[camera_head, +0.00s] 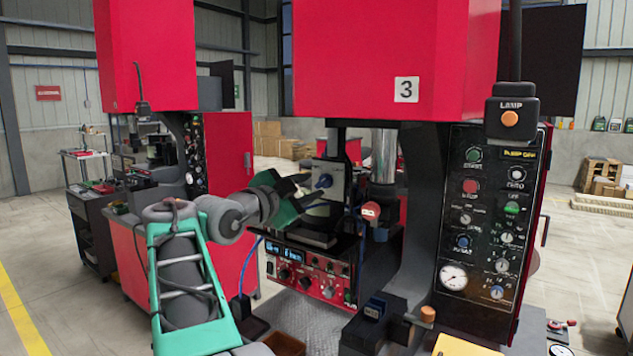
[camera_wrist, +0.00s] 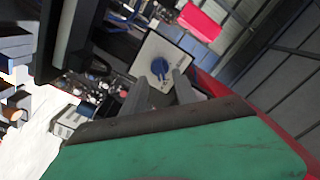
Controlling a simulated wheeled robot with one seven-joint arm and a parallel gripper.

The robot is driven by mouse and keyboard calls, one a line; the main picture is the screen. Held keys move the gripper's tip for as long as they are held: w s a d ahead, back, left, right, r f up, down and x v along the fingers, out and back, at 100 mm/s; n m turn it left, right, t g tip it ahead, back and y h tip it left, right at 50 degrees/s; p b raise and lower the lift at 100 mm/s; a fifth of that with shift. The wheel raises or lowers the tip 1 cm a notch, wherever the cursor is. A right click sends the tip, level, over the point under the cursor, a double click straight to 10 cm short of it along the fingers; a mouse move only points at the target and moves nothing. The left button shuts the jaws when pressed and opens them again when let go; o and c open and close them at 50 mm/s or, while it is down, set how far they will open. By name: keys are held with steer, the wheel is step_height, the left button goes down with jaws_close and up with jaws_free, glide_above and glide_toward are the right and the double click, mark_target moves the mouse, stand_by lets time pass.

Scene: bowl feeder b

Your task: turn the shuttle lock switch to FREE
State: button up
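A blue rotary knob (camera_head: 323,181) sits on a pale grey plate (camera_head: 334,172) at the machine, under the red housing. The wrist view shows the same blue knob (camera_wrist: 159,66) on its tilted plate (camera_wrist: 178,52). Lettering beside the knob is too small to read, so I cannot tell its position or confirm it is the shuttle lock switch. My gripper (camera_head: 306,186) is just left of the knob in the head view, pointing at it. In the wrist view, my gripper's two grey fingers (camera_wrist: 159,78) are apart, with the knob showing between and just beyond their tips.
A red control panel (camera_head: 310,274) with knobs and a display is below. A tall black panel (camera_head: 490,220) with buttons and a gauge stands at right. A red round tag or knob (camera_head: 371,211) is right of the plate. The red housing (camera_head: 380,60) hangs above.

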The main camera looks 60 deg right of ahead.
mark_target(320, 183)
steer(key=d, duration=0.3)
steer(key=shift+s+d+p, duration=0.25)
steer(key=shift+d+p, duration=0.1)
jaws_close()
